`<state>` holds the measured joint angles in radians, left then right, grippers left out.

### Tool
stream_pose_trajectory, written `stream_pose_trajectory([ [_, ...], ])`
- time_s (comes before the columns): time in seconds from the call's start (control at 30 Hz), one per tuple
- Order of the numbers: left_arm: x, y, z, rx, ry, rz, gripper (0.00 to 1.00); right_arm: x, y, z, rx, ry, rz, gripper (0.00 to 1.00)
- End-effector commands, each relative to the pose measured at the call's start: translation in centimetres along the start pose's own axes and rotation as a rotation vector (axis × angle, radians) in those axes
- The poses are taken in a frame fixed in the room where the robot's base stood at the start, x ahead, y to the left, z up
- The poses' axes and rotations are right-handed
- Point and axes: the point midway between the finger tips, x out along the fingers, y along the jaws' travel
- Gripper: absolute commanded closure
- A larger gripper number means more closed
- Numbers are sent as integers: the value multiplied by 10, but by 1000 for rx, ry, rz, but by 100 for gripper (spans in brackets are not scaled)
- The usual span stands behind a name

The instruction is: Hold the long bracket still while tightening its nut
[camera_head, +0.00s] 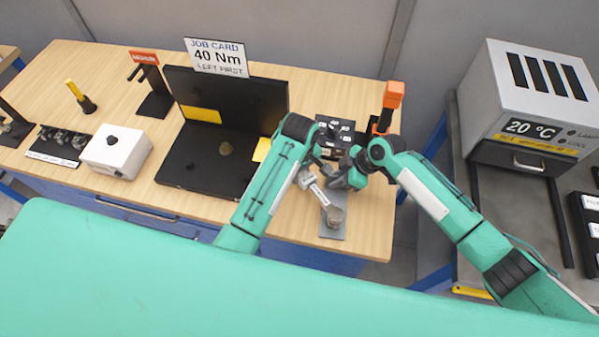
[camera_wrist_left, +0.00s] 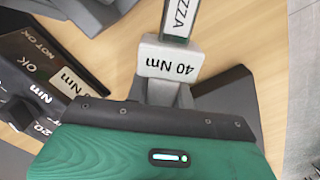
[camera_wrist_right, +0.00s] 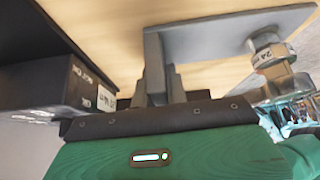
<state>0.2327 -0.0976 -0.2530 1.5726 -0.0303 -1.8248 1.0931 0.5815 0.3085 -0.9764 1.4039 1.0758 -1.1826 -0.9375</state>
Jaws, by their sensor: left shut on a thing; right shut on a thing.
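The long bracket (camera_head: 331,233) is a flat grey plate on the right part of the wooden table. My right gripper (camera_head: 343,181) is shut on its far end; the plate runs off to the right in the right wrist view (camera_wrist_right: 225,33). A wrench with a light label (camera_head: 319,195) slants across to the bracket. My left gripper (camera_head: 306,178) is shut on the wrench near a block marked 40 Nm (camera_wrist_left: 172,60). The wrench's round head (camera_wrist_right: 270,55), with a "24" label, sits over the plate's near end. The nut is hidden there.
A dark box with torque labels (camera_head: 335,128) and an orange-topped stand (camera_head: 393,95) stand behind the grippers. A black open case (camera_head: 190,165) with a job card (camera_head: 217,57) lies left. A white box (camera_head: 115,150) is farther left. An oven-like cabinet (camera_head: 530,105) stands right.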

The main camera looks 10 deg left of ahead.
Motion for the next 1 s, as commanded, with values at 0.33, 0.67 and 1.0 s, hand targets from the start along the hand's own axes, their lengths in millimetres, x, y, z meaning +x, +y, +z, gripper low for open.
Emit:
stream_pose_trajectory([
  [0.33,-2,1,0,0,1,3,100,0,0,0,1,-1,-1,100],
  [0.67,0,1,0,0,1,3,100,0,0,0,1,-1,0,100],
  [1.0,4,1,0,0,1,3,100,0,0,0,1,-1,0,100],
])
